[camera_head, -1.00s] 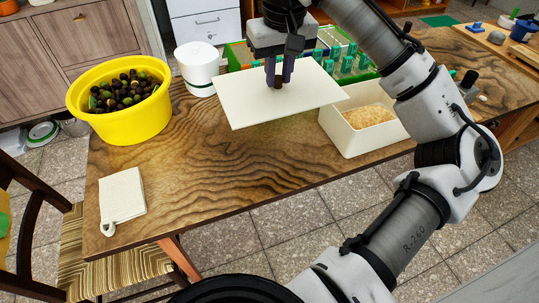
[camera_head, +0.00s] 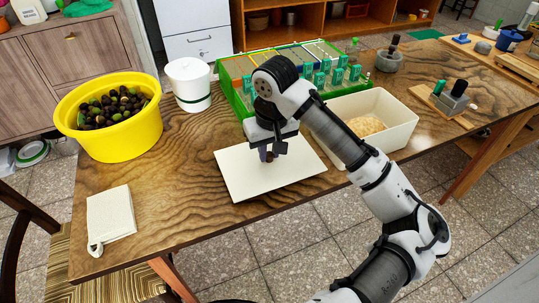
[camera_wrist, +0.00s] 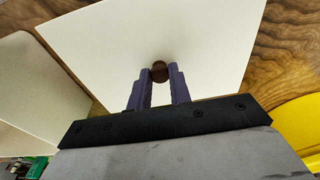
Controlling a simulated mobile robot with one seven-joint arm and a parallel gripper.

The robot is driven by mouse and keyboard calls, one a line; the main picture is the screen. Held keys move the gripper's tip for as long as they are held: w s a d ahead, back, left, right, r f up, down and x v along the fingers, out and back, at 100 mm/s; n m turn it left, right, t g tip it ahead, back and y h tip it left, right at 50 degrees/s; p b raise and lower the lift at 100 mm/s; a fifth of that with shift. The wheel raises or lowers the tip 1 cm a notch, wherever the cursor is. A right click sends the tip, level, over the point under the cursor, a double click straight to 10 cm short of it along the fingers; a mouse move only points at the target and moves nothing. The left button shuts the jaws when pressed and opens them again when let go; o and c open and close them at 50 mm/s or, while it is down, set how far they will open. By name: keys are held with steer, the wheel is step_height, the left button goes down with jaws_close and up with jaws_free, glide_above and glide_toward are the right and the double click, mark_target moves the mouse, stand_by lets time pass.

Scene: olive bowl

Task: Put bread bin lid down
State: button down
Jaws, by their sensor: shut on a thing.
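The bread bin lid (camera_head: 238,178) is a flat cream panel with a small round brown knob (camera_wrist: 159,71). It lies level at the middle of the table, on the wood or very close above it; I cannot tell which. My gripper (camera_head: 267,156) points down and is shut on the knob; the wrist view shows the two purple fingers (camera_wrist: 159,82) on either side of it. The open cream bread bin (camera_head: 398,136), with a loaf (camera_head: 364,126) inside, stands right of the lid, partly hidden by my arm.
A yellow bowl of olives (camera_head: 137,138) stands at left, with a white canister (camera_head: 190,85) beside it. A green-edged box (camera_head: 232,88) is behind the lid. Bare wood (camera_head: 180,170) lies left of the lid.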

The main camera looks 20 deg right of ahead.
mark_target(272, 165)
steer(key=shift+f, duration=0.85)
steer(key=shift+f, duration=0.1)
steer(key=c, duration=1.3)
jaws_free()
steer(key=r, duration=0.4)
steer(key=s+r, duration=0.1)
steer(key=r, duration=0.3)
steer(key=r+p, duration=0.1)
steer(key=r, duration=0.3)
steer(key=shift+s, duration=0.25)
